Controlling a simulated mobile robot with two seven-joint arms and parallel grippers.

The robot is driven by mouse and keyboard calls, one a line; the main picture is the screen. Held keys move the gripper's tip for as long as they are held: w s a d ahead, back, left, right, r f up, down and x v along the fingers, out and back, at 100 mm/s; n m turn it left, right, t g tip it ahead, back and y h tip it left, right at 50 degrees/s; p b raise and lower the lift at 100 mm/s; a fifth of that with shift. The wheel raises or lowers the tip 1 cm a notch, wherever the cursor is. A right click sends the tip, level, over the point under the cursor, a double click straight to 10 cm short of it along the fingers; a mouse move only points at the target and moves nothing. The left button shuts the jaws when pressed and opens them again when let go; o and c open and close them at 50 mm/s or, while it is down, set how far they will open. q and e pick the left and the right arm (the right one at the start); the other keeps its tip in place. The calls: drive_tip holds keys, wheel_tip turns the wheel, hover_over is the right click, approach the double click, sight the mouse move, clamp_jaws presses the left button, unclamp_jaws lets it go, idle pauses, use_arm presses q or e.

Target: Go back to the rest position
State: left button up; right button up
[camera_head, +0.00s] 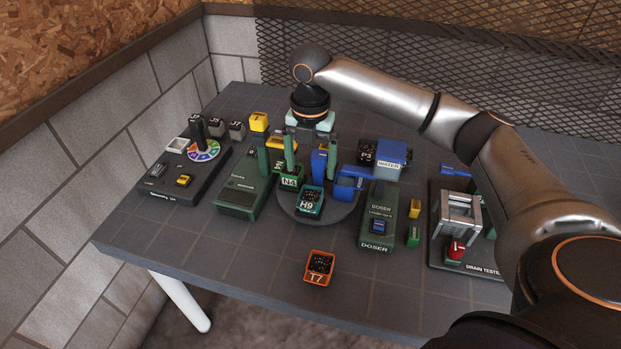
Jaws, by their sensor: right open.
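My right arm reaches in from the right. My right gripper (311,170) points down over the round grey platform (342,212), with its two fingers spread apart. A blue item (318,163) shows between or behind the fingers; I cannot tell which. A green pot marked N4 (289,184) is close under the left finger. A teal pot marked H9 (309,203) stands just in front, with dark contents. I cannot tell whether the fingers touch anything. My left gripper is not in view.
An orange pot T7 (319,268) stands near the table's front edge. The green doser (379,225), water box (392,160) and drain tester (455,222) are right of the platform. A dial panel (168,190) is at left. The front-left table (220,255) is clear.

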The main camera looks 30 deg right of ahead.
wheel_tip(320, 180, up, 2)
drive_tip(key=shift+r, duration=0.1)
idle(0.9)
